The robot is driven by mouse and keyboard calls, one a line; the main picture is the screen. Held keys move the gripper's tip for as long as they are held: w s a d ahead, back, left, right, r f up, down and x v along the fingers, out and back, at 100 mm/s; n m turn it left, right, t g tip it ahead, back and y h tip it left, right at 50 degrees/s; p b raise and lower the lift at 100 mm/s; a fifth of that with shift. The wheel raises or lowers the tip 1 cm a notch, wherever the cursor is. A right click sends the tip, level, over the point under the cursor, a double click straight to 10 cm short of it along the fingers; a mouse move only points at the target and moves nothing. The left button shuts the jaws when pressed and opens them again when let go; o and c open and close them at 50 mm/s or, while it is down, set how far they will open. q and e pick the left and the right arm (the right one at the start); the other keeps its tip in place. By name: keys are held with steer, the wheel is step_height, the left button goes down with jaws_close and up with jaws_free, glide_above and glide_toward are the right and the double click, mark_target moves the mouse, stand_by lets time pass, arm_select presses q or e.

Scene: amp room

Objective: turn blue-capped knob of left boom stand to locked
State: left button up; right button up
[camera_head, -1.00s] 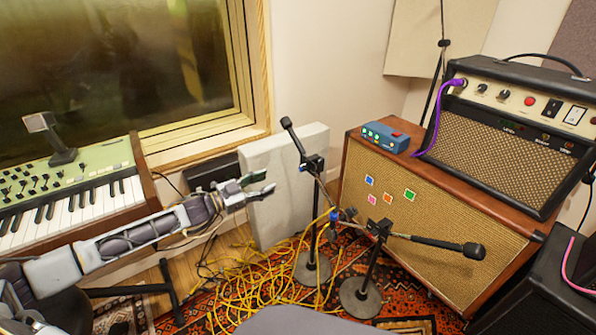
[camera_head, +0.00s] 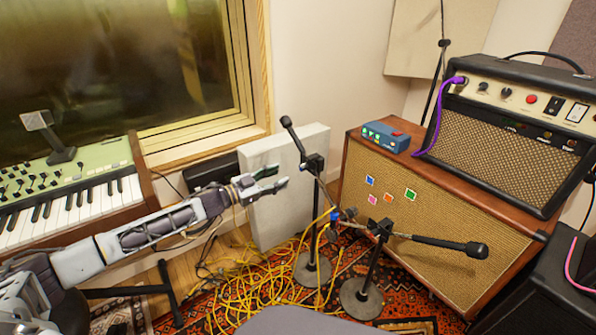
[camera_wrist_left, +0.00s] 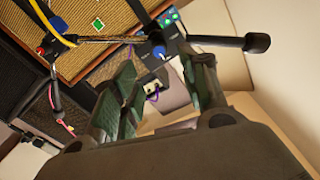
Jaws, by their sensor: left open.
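The left boom stand (camera_head: 312,220) stands upright on a round base, its boom slanting through a dark clamp with a thick black end at the upper left. In the left wrist view its blue-capped knob (camera_wrist_left: 158,51) shows at the clamp, ahead of and between my fingertips. The knob's cap is hard to make out in the head view. My left gripper (camera_head: 277,180) is open and empty, left of the clamp and apart from it. Its two fingers also show spread in the left wrist view (camera_wrist_left: 165,70). My right gripper is not in view.
A second boom stand (camera_head: 369,270) stands close on the right, its boom reaching right. Yellow cables (camera_head: 255,290) tangle on the rug. A pale panel (camera_head: 275,215) leans behind my gripper. A large amp cabinet (camera_head: 430,215) fills the right, a keyboard (camera_head: 75,205) the left.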

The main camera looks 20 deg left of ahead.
mark_target(301, 168)
arm_select(q)
steer(key=shift+b+x, duration=0.7)
steer(key=shift+x, duration=2.2)
steer(key=shift+b+x, duration=0.4)
steer(key=shift+x, duration=1.05)
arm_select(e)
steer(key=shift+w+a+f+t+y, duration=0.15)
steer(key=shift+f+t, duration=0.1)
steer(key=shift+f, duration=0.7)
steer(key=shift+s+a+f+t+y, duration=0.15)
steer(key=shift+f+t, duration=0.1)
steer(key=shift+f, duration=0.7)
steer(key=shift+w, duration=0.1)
arm_select(q)
steer(key=shift+c, duration=0.3)
jaws_close()
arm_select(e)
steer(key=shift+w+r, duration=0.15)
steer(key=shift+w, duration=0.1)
